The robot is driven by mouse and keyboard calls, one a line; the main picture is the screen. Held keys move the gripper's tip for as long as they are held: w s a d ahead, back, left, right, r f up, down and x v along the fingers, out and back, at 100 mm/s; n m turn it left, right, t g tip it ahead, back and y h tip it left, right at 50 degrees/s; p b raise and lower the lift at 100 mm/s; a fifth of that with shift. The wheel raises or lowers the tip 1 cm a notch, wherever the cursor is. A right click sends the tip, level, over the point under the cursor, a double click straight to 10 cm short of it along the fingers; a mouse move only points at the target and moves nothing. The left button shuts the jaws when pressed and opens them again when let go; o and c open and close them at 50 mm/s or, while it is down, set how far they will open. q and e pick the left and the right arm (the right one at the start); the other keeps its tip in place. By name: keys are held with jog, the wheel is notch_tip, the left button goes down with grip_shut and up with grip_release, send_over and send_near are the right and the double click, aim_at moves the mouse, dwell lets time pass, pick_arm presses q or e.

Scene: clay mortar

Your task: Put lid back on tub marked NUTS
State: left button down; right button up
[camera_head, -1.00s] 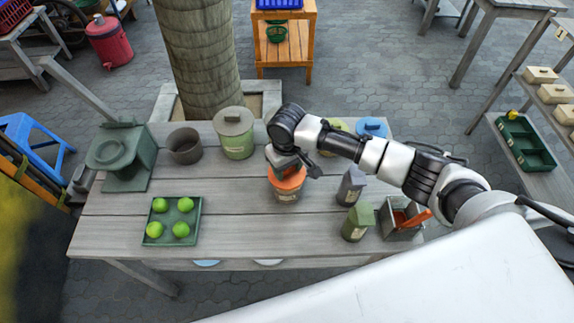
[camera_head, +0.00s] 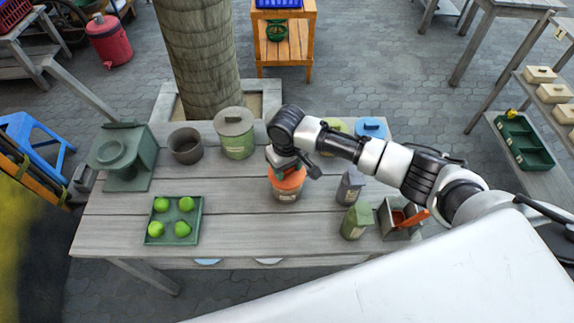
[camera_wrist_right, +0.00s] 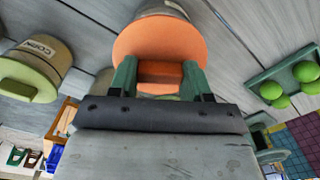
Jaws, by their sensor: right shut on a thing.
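The orange lid (camera_head: 288,180) sits at the top of a grey tub (camera_head: 286,196) in the middle of the table; I cannot tell if it is fully seated. The tub's label is too small to read. My right gripper (camera_head: 287,168) is above the lid. In the right wrist view, the gripper (camera_wrist_right: 160,74) has its two green fingers on either side of the block handle (camera_wrist_right: 160,71) of the lid (camera_wrist_right: 150,42) and is shut on it. The tub (camera_wrist_right: 166,8) shows behind the lid's edge. My left gripper is out of view.
A larger lidded tub (camera_head: 235,140), an open pot (camera_head: 186,148) and a tray of green fruit (camera_head: 200,222) are to the left.

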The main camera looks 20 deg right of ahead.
jog(key=shift+p, duration=0.4)
dwell(0.4)
jog(key=shift+f+p, duration=0.15)
jog(key=shift+p, duration=0.55)
dwell(1.3)
jog(key=o, duration=1.4)
jog(key=shift+r+p, duration=3.55)
jog(key=shift+p, duration=0.5)
